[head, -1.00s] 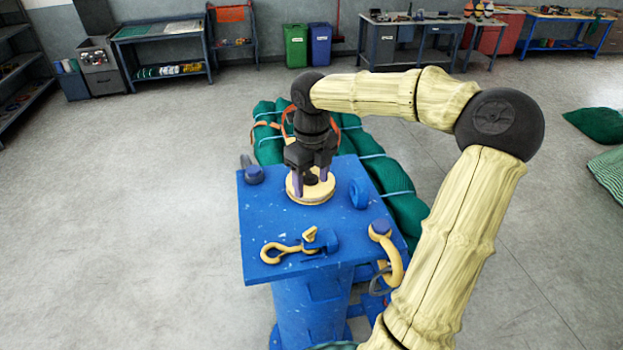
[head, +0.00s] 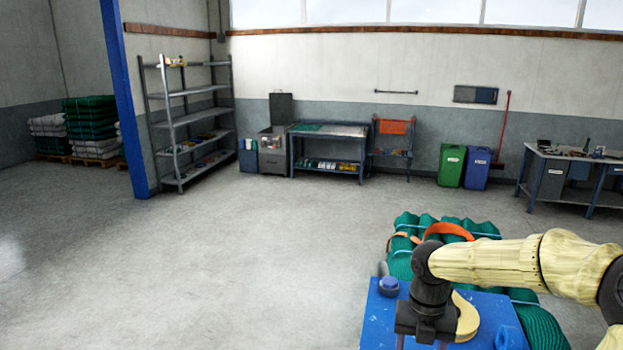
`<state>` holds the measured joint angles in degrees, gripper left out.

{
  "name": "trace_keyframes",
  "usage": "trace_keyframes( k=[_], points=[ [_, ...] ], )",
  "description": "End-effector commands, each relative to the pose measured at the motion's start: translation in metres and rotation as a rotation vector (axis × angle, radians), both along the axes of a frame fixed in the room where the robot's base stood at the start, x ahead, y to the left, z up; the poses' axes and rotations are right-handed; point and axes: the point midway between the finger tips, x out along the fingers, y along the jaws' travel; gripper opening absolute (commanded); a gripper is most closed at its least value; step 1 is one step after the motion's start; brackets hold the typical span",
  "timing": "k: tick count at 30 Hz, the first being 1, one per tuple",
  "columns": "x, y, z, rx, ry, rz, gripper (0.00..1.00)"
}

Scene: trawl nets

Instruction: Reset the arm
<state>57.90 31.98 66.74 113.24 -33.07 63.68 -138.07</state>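My arm comes in from the right edge in the head view, with cream-coloured links and dark joints. My gripper (head: 420,342) points down at the bottom edge, over the left part of the blue stand. Two finger parts show a little apart, but their tips are cut off by the frame, so I cannot tell what lies between them. A round yellow piece (head: 466,316) shows just right of the gripper, partly hidden behind it.
Shelves (head: 190,120) and benches line the far wall. The floor at left is clear.

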Motion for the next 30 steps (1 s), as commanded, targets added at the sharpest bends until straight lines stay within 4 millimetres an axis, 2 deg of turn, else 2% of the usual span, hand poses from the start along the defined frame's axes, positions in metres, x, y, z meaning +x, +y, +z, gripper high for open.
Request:
trace_keyframes(
  k=[1,3,12,22,30],
  points=[
    [-0.005,0.009,-0.017,-0.019,0.008,-0.08,0.6],
    [-0.011,0.018,-0.032,-0.039,0.015,-0.215,0.6],
    [-0.04,0.048,-0.086,-0.118,-0.01,-0.834,0.6],
    [-0.068,0.063,-0.126,-0.127,-0.102,-1.568,0.6],
    [-0.086,0.068,-0.149,-0.02,-0.155,-2.2,0.6]
  ],
)
